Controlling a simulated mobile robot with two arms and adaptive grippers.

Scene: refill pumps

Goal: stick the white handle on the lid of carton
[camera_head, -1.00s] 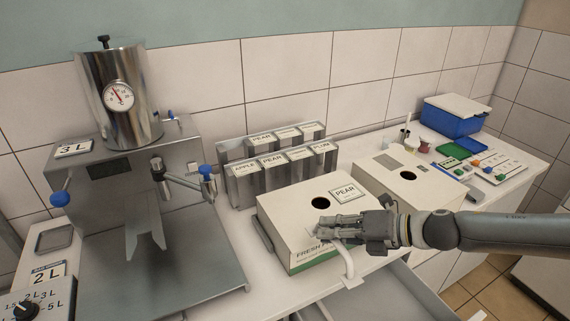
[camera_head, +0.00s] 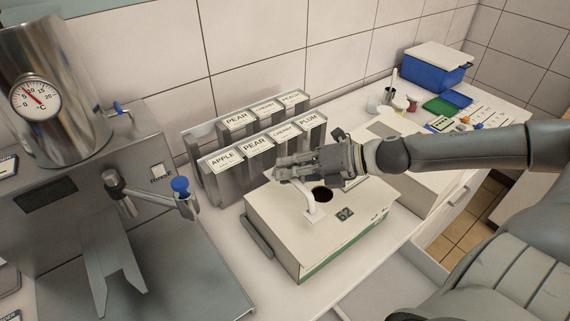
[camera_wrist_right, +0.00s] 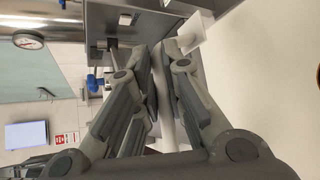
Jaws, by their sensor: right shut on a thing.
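My right gripper (camera_head: 284,175) is shut on the white handle (camera_head: 308,198), above the lid of the white carton (camera_head: 275,226). I cannot tell whether the foot touches the lid. In the right wrist view the handle (camera_wrist_right: 166,100) shows between the two grey fingers (camera_wrist_right: 160,62). My right arm and gripper hide the lid's back part. My left gripper is not in view.
A rack of labelled fruit cartridges (camera_head: 222,161) stands close behind the carton. A second carton (camera_head: 405,187) is to its right, partly behind my arm. A metal dispenser (camera_head: 75,195) is at left. A blue box (camera_head: 435,68) is at the far right back.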

